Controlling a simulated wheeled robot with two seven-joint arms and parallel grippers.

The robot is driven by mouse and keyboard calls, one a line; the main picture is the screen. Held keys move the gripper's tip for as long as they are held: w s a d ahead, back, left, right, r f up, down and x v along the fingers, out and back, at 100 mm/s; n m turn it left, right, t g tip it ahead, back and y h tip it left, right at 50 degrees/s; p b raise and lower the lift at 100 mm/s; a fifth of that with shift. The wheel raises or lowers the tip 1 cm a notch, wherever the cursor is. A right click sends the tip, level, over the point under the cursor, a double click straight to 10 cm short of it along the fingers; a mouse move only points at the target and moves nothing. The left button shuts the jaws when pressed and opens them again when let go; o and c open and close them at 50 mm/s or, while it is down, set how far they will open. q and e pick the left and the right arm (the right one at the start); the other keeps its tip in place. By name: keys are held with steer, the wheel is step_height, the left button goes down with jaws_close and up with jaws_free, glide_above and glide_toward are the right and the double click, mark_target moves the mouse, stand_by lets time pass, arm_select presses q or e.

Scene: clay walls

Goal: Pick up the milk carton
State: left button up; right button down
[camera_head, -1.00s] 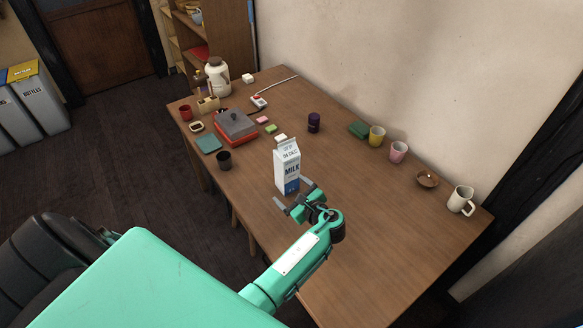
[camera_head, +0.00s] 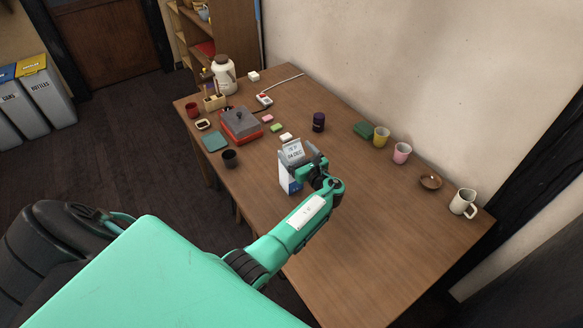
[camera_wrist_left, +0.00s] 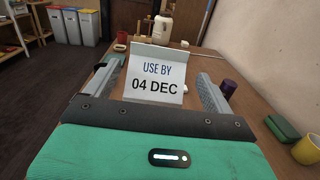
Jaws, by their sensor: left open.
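In the left wrist view, the carton's top flap (camera_wrist_left: 157,75) reads "USE BY 04 DEC" and sits between the two fingers. My left gripper (camera_head: 303,161) is open, with one finger on each side of the carton's upper part; it also shows in the left wrist view (camera_wrist_left: 154,82). Gaps are visible beside the flap. My right gripper is not in view.
A dark cup (camera_head: 230,158), a red box with a grey lid (camera_head: 240,124) and a purple can (camera_head: 318,122) stand around the carton. Yellow (camera_head: 381,137) and pink (camera_head: 401,153) cups line the wall side.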

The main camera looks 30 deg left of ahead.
mark_target(289, 145)
arm_select(q)
steer(key=x, duration=0.2)
steer(key=p+x, duration=0.1)
steer(key=shift+a+r, duration=0.15)
steer(key=shift+a, duration=0.3)
steer(key=shift+w+a, duration=0.2)
steer(key=shift+a, duration=0.25)
jaws_close()
